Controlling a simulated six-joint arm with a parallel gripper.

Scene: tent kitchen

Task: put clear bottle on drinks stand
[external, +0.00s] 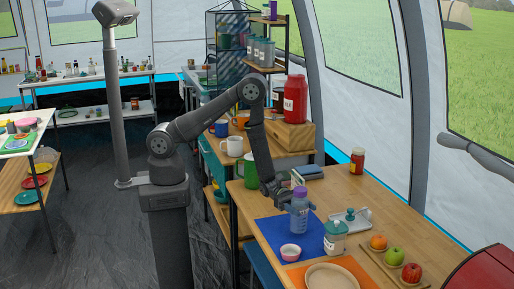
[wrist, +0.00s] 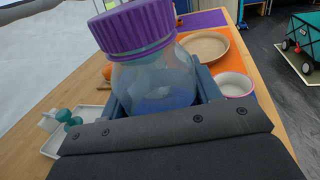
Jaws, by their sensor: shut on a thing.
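The clear bottle (external: 299,217) has a purple ribbed cap and a bluish see-through body. My gripper (external: 288,203) is shut on the bottle over the table, and the bottle looks upright. I cannot tell whether its base touches the blue mat (external: 268,240) below. In the wrist view the bottle (wrist: 152,80) fills the middle, between the two fingers of my gripper (wrist: 160,105). I cannot tell which object is the drinks stand; a wooden shelf stand (external: 265,68) with jars is at the back.
Close by are a pink-rimmed bowl (external: 290,252), a green-capped jar (external: 335,238), a white tray (external: 350,220) and a beige plate (external: 330,278). Fruit sits on a board (external: 380,256) at right. A red jar (external: 357,161) stands at the back edge.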

